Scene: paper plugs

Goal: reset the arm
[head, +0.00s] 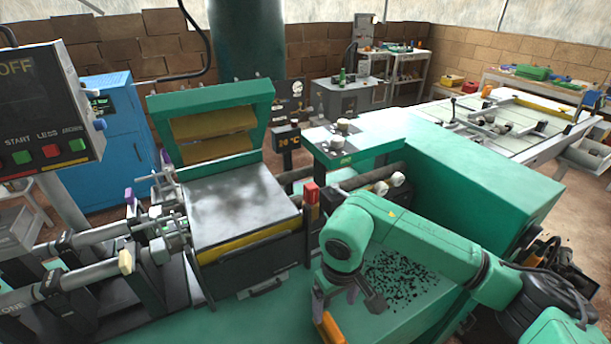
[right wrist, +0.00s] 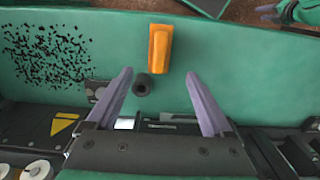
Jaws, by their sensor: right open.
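My right arm is green and comes in from the right in the head view. Its gripper (head: 347,296) hangs pointing down over the green work surface, left of a patch of black bits (head: 400,281). In the right wrist view the two grey-purple fingers of the right gripper (right wrist: 159,76) are spread apart with nothing between them. An orange block (right wrist: 160,48) lies beyond the fingertips, and a small black cylinder (right wrist: 140,85) shows near the left finger. My left gripper is not in the head view; a cut-off green and grey part at the wrist view's top right may be it.
A press with a green raised lid (head: 210,98) and a grey plate (head: 240,208) stands left of my right arm. A red-topped post (head: 312,193) and a large green housing (head: 470,165) are close by. A control panel (head: 45,100) hangs at left.

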